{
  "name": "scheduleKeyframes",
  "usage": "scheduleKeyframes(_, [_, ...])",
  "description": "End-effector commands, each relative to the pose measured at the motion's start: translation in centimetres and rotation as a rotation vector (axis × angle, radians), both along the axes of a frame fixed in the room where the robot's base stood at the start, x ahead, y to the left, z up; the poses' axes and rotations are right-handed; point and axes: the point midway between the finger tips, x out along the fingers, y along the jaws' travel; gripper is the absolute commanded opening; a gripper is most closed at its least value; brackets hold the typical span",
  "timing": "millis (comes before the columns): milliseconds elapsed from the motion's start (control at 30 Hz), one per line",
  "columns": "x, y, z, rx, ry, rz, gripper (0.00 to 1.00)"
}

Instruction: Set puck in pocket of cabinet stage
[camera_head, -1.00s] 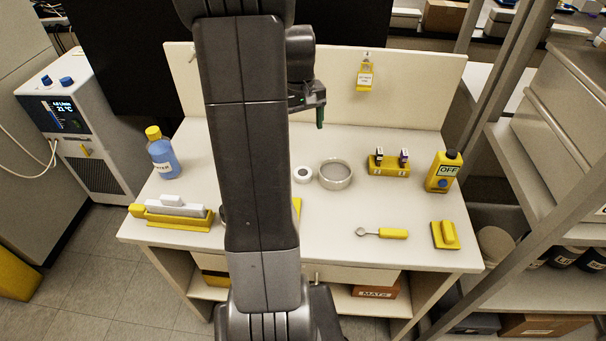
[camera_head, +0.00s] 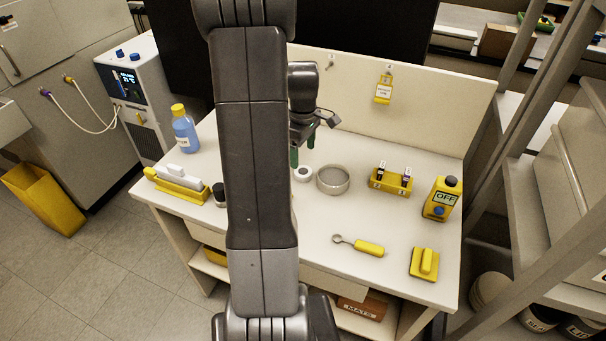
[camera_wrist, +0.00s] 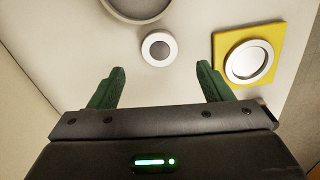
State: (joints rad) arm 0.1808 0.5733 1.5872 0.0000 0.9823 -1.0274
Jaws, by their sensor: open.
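My gripper (camera_head: 302,149) is open and empty above the back of the white bench; its two green fingers show in the wrist view (camera_wrist: 160,88). A small white disc with a grey centre (camera_wrist: 158,48) lies on the bench beyond the fingertips, apart from them; it also shows in the head view (camera_head: 303,174). A yellow square plate (camera_wrist: 222,68) bears a pale round piece with a light rim (camera_wrist: 248,62), at right in the wrist view; my arm hides it in the head view. I cannot tell which round piece is the puck. I cannot make out the cabinet stage.
A round grey dish (camera_head: 333,181) stands beside the small disc. A yellow vial rack (camera_head: 390,182), an OFF-labelled yellow box (camera_head: 441,198), a yellow-handled tool (camera_head: 368,248) and a yellow block (camera_head: 424,263) are at right. A blue bottle (camera_head: 184,130) stands at left.

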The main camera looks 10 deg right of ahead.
Motion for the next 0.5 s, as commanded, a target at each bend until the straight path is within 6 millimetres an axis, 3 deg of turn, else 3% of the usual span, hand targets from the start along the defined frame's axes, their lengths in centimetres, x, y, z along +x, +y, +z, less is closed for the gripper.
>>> scheduleKeyframes(267, [0.0, 0.0, -2.3, 0.000, 0.001, -0.001, 0.72])
scheduleKeyframes(500, [-0.1, -0.1, -5.7, 0.000, 0.001, -0.001, 0.72])
